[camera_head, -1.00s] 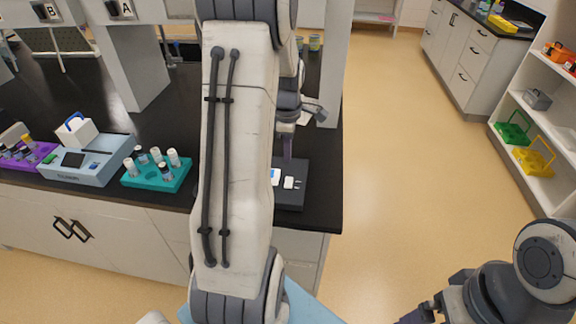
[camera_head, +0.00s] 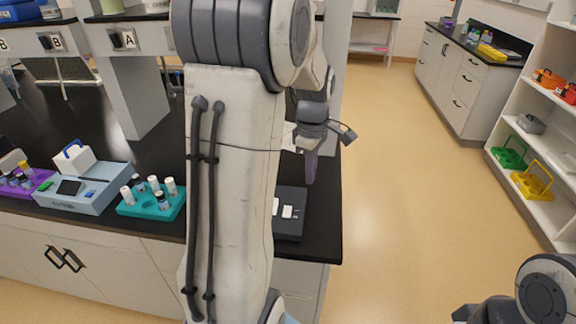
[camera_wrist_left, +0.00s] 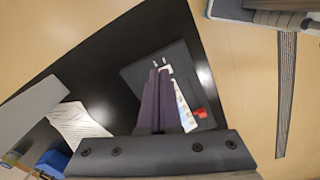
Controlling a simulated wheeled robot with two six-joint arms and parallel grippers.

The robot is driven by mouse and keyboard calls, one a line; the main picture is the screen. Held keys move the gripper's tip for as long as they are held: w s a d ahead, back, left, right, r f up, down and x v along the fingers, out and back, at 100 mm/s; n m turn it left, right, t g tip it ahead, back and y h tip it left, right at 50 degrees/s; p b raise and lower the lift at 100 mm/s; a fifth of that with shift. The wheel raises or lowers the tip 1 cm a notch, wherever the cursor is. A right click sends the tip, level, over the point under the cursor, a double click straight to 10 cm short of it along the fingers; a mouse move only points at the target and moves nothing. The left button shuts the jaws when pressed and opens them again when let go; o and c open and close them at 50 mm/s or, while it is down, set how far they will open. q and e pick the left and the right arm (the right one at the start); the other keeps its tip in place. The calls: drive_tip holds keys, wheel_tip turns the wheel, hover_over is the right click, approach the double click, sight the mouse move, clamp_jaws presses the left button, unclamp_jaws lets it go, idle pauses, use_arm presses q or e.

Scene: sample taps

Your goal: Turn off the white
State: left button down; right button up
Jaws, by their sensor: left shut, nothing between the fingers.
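A dark panel (camera_head: 291,228) lies on the black bench near its right end, partly hidden behind my left arm. Two white pieces show on it: one white piece (camera_head: 287,211) in full view and another (camera_head: 275,206) at the arm's edge. In the left wrist view the panel (camera_wrist_left: 135,72) carries a white strip (camera_wrist_left: 184,112), partly behind the fingers, and a red part (camera_wrist_left: 199,112). I cannot tell whether any white piece is on or off. My left gripper (camera_head: 310,180), with purple fingers, is shut and empty above the panel; its fingers also show in the left wrist view (camera_wrist_left: 158,72). My right gripper's fingers are out of view.
A teal rack (camera_head: 150,208) with several vials, a pale blue device (camera_head: 85,193) and a purple rack (camera_head: 35,200) stand left on the bench. Open floor (camera_head: 400,180) is to the right, then shelves (camera_head: 540,180).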

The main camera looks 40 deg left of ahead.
use_arm(q)
drive_tip(key=s+d+m, duration=0.3)
drive_tip(key=d+m, duration=0.6)
drive_tip(key=d, duration=0.4)
drive_tip(key=s+d+m+h, duration=0.1)
drive_tip(key=s+d+m, duration=1.3)
drive_tip(key=s+m, duration=0.4)
drive_tip(key=shift+f+g, duration=0.25)
drive_tip(key=shift+g, duration=0.05)
drive_tip(key=shift+d, duration=0.1)
